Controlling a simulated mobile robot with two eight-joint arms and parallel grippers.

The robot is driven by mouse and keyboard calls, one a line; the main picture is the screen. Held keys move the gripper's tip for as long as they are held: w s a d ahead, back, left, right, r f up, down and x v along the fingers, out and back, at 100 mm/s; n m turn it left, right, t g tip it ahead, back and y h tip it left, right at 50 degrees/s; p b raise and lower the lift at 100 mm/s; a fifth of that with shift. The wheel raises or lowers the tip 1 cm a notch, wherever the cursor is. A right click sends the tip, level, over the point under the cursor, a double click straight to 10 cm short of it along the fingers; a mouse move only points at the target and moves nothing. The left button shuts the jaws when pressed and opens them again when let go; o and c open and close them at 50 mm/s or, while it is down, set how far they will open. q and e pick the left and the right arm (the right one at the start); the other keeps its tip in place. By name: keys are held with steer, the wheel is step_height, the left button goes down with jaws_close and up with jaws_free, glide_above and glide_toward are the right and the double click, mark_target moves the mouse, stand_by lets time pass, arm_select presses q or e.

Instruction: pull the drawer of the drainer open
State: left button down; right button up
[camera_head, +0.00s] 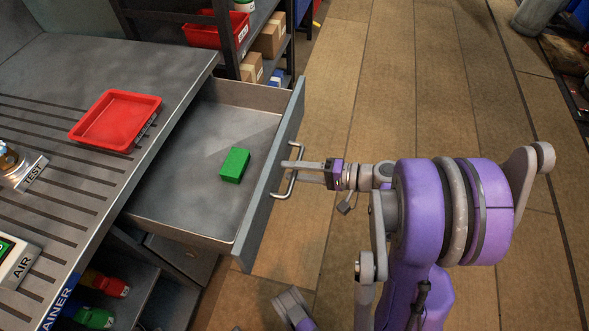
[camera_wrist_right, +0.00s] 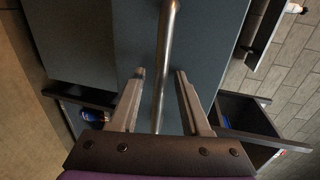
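The drainer's drawer (camera_head: 265,195) is pulled well out from under the grooved metal top of the drainer (camera_head: 165,95). A green block (camera_head: 234,165) lies on the drawer floor. The metal bar handle (camera_head: 291,172) is on the drawer's outer face, and it also shows in the right wrist view (camera_wrist_right: 166,50). My right gripper (camera_head: 291,166) is at the handle. In the right wrist view its two fingers (camera_wrist_right: 159,75) are apart, one on each side of the bar, with gaps visible.
A red tray (camera_head: 115,120) sits on the drainer top, with a device labelled TEST (camera_head: 32,174) and one labelled AIR (camera_head: 18,262) nearer the left edge. A shelf with a red bin (camera_head: 203,35) and boxes stands behind. The floor (camera_head: 365,95) right of the drawer is clear.

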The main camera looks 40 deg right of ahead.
steer(key=p+v, duration=0.1)
steer(key=v, duration=0.9)
steer(key=shift+s+d+p, duration=0.25)
steer(key=shift+s+p, duration=0.05)
steer(key=shift+s, duration=0.05)
stand_by(0.3)
